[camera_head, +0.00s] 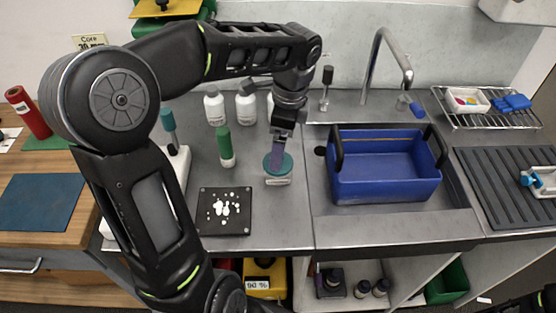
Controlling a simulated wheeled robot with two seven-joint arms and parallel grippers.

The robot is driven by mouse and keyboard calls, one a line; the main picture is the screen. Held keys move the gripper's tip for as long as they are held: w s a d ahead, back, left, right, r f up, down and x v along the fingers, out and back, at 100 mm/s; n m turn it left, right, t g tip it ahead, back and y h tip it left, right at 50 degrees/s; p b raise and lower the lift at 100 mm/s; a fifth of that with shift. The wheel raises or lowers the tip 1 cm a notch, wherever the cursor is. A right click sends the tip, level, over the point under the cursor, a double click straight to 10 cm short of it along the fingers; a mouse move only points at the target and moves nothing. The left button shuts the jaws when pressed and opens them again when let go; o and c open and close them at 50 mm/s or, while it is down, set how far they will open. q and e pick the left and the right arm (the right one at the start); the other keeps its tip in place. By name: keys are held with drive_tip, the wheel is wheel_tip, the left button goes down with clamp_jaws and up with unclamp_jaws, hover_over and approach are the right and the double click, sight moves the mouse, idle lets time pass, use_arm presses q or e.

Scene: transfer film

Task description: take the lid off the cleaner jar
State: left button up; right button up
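The cleaner jar (277,182) seems to be the low, pale container under a round teal lid (287,170) on the grey counter, left of the sink. The lid sits on top of it. My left gripper (276,160) points down from above, its fingertips at the middle of the lid. The fingers overlap the lid in the picture, and I cannot tell whether they grip it or only touch it. My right gripper is not in view.
A black plate with white pieces (238,222) lies left of the jar. A green-capped bottle (225,150) and white bottles (214,107) stand behind. A blue tub (385,187) sits in the sink at right. A drying rack (500,118) is beyond.

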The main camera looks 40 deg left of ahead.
use_arm(q)
wheel_tip(320, 180, down, 4)
drive_tip(key=shift+s+a+f+p, duration=0.15)
drive_tip(key=shift+f+p, duration=0.1)
drive_tip(key=shift+p, duration=0.15)
drive_tip(key=shift+c, duration=0.5)
drive_tip(key=c, duration=1.3)
drive_tip(key=shift+r, duration=0.1)
wheel_tip(320, 180, up, 10)
drive_tip(key=shift+f+b, duration=0.1)
drive_tip(key=shift+b, duration=0.4)
